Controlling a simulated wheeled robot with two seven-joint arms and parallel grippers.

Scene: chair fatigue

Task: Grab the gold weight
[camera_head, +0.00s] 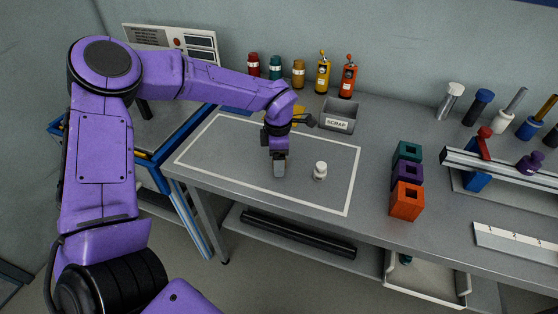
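A gold, bottle-like weight (298,75) stands upright at the back of the bench, at the right end of a row with a red one (253,65) and a teal one (275,68). My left gripper (279,170) points down over the white-outlined area of the bench (230,150), in front of the row and well apart from the gold weight. Its fingers are small and seen from behind, so their opening is unclear. A small white weight (320,171) stands just right of the gripper, apart from it. My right gripper is not in view.
A yellow bottle (323,74) and an orange bottle (348,78) stand right of the gold weight. A grey scrap bin (338,117) is in front of them. Teal, purple and orange blocks (406,200) stand to the right. A yellow item (298,113) is partly hidden behind my wrist.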

